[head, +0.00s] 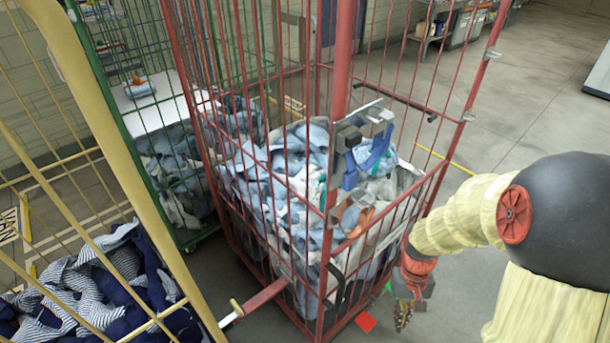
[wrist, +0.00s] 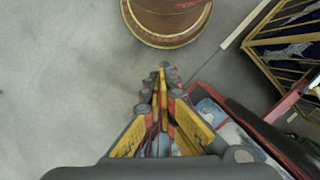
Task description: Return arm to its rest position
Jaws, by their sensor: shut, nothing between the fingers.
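My gripper (head: 405,311) hangs at the end of my arm, just right of the red cage trolley (head: 341,60) in the head view. In the wrist view my gripper (wrist: 162,70) points down over the grey floor, its yellow fingers meeting at the tips. It is shut and holds nothing. My arm is bent, with its covered links at the right of the head view. The red cage trolley holds a heap of light blue and white cloth (head: 285,160). Part of its red frame (wrist: 285,102) and some of the cloth lie right of my gripper in the wrist view.
A yellow cage trolley (head: 85,80) with navy and striped cloth (head: 85,285) stands at the left. A green cage trolley (head: 108,95) stands behind. A red patch (head: 366,322) lies on the floor. Open floor (head: 500,110) lies at the back right.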

